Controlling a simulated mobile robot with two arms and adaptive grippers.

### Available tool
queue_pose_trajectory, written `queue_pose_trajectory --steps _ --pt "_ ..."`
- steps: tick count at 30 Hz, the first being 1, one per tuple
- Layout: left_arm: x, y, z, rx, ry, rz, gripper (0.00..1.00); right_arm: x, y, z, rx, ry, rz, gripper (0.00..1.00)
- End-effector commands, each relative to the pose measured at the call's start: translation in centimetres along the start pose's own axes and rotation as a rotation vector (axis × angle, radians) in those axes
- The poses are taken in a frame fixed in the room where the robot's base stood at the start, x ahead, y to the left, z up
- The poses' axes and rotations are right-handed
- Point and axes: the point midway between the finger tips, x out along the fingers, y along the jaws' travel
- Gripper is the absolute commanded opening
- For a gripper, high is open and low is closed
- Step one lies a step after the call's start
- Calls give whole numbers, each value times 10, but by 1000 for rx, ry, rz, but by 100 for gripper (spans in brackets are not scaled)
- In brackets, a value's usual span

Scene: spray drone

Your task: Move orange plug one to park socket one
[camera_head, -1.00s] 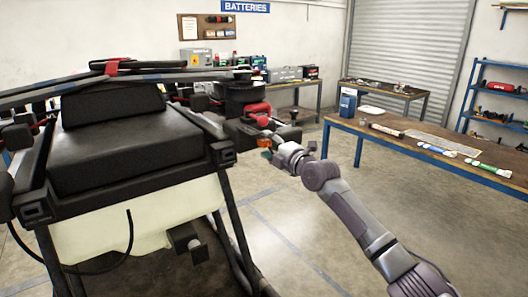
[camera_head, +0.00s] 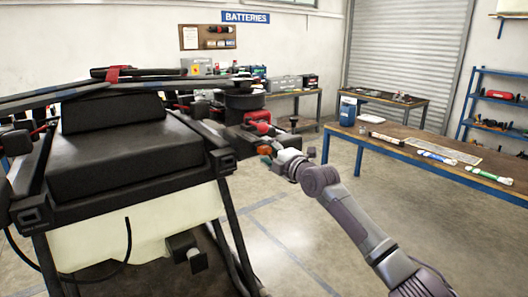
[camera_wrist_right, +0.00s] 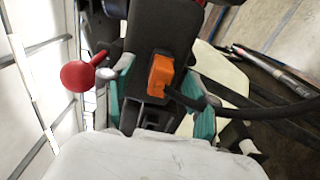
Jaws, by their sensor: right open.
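An orange plug (camera_wrist_right: 160,75) sits on a black part of the drone in the right wrist view, with a black cable running off to the right. In the head view the plug is a small orange spot (camera_head: 265,150) at the end of the drone's right side. My right gripper (camera_wrist_right: 163,92) is open, with a teal finger on either side of the plug; I cannot tell whether they touch it. In the head view this gripper (camera_head: 279,155) is at the plug. I cannot make out which part is park socket one. My left gripper is not in view.
The drone's black body (camera_head: 125,150) and pale tank (camera_head: 140,225) fill the left. A red ball-ended lever (camera_wrist_right: 80,75) stands close beside the left finger. A long workbench (camera_head: 410,145) is on the right. The floor between is clear.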

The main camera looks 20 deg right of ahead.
Motion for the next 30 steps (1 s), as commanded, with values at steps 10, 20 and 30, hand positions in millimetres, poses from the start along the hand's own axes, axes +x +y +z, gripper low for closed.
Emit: queue_pose_trajectory --steps 10,20,30 --pt "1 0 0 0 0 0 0 0 0 0 0 0 0 58" --pt "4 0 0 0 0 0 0 0 -1 0 0 -1 0 58" --pt "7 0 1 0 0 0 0 0 -1 0 -1 0 -1 58"
